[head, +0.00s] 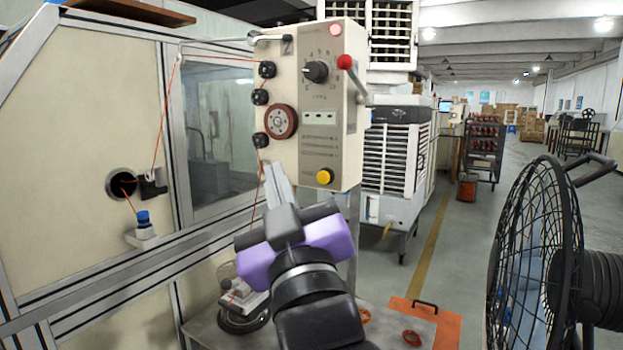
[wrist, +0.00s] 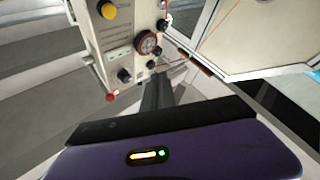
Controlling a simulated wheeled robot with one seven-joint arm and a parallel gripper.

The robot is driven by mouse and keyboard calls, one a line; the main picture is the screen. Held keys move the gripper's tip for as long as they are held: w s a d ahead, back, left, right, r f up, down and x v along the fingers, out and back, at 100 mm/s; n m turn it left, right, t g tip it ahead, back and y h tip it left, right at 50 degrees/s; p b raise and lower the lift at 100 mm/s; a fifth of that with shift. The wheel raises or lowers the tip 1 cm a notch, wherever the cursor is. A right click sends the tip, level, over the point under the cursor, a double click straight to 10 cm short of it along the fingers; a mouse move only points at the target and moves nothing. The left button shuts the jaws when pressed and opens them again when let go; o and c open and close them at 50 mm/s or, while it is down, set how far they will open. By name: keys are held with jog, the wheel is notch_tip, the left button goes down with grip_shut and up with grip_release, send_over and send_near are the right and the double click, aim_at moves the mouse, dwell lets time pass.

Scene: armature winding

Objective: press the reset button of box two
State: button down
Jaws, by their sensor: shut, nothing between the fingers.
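The cream control box (head: 290,150) hangs on the winding machine and has a small mark like a 2 near its top. A round yellow button (head: 325,177) sits at its lower right, with no readable label; it also shows at the top of the wrist view (wrist: 108,11). My gripper (head: 274,168) is shut and empty. Its fingertips overlap the box's lower left edge in the head view, left of the yellow button. In the wrist view the fingertips (wrist: 160,78) lie below the box, apart from the button in the picture. Whether they touch the box cannot be told.
The box also carries a red-ball lever (head: 345,62), a black dial (head: 316,71), a red-brown wheel (head: 281,121) and several black thread guides. A black fan (head: 540,260) stands at the right. A small table (head: 400,318) lies below my gripper.

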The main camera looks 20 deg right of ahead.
aim_at(324, 177)
jog(key=f, duration=0.1)
jog(key=w+d+f+g, duration=0.1)
jog(key=w+f+g+h, duration=0.1)
jog(key=shift+d+f, duration=0.15)
jog(key=shift+f, duration=0.15)
jog(key=shift+w+d+p, duration=0.1)
jog(key=shift+w+d, duration=0.75)
jog(key=shift+d, duration=0.35)
jog(key=shift+w+d+p, duration=0.15)
jog(key=shift+w+d, duration=0.65)
jog(key=shift+d, duration=0.35)
jog(key=shift+w+d+p, duration=0.1)
jog(key=shift+w+d, duration=0.75)
jog(key=shift+d, duration=0.35)
jog(key=shift+w+d, duration=0.25)
jog(key=shift+d, duration=0.1)
jog(key=shift+w+d+p, duration=0.3)
jog(key=shift+d+p, duration=0.05)
dwell(0.6)
jog(key=shift+s+a, duration=0.55)
jog(key=shift+a, duration=0.15)
